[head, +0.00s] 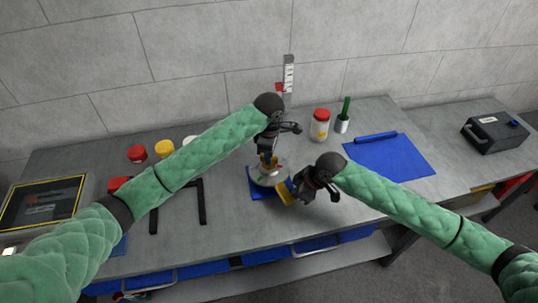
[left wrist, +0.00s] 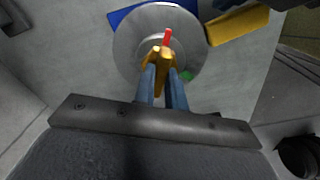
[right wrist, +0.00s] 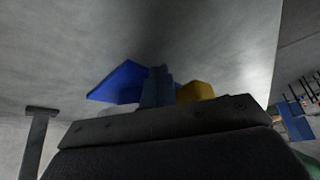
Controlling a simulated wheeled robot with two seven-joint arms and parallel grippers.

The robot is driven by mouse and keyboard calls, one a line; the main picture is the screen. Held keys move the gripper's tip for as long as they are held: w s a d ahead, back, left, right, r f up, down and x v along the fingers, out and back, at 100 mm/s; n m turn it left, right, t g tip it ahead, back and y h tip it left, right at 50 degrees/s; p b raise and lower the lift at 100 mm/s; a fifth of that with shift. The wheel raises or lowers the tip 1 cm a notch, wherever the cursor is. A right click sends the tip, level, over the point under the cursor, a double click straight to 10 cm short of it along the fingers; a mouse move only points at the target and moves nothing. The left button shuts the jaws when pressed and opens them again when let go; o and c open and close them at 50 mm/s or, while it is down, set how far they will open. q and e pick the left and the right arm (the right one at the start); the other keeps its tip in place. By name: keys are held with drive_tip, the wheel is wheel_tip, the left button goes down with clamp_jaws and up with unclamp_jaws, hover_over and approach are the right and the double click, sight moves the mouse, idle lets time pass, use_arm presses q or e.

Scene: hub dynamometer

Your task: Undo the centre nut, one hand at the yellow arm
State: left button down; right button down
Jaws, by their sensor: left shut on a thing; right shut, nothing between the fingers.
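The hub is a round grey metal disc (head: 268,178) on a blue base (head: 257,192); the disc also shows in the left wrist view (left wrist: 135,50). My left gripper (head: 268,158) points down over its middle, shut on the gold centre nut (left wrist: 163,58). A red pointer (left wrist: 168,37) stands out beside the nut. The yellow arm (head: 286,193) sticks out from the disc's edge, also in the left wrist view (left wrist: 238,27). My right gripper (head: 297,186) is shut and empty beside the yellow arm. In the right wrist view its fingertips (right wrist: 157,85) are close to the yellow arm (right wrist: 195,91); contact is unclear.
Red (head: 137,153) and yellow (head: 164,149) lids lie at the back left. A red-lidded jar (head: 320,125) and a green-handled brush in a cup (head: 342,122) stand behind. A blue mat (head: 390,158) lies right. A black bracket (head: 201,203) is at left.

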sight(285, 195)
use_arm(q)
drive_tip(key=shift+r, duration=0.1)
use_arm(e)
drive_tip(key=shift+s+a, duration=0.55)
drive_tip(key=shift+a, duration=0.3)
drive_tip(key=shift+s+a, duration=0.25)
drive_tip(key=shift+a, duration=0.45)
drive_tip(key=shift+s+a, duration=0.2)
drive_tip(key=shift+a, duration=0.5)
use_arm(q)
drive_tip(key=c, duration=0.9)
unclamp_jaws()
drive_tip(key=shift+r, duration=3.7)
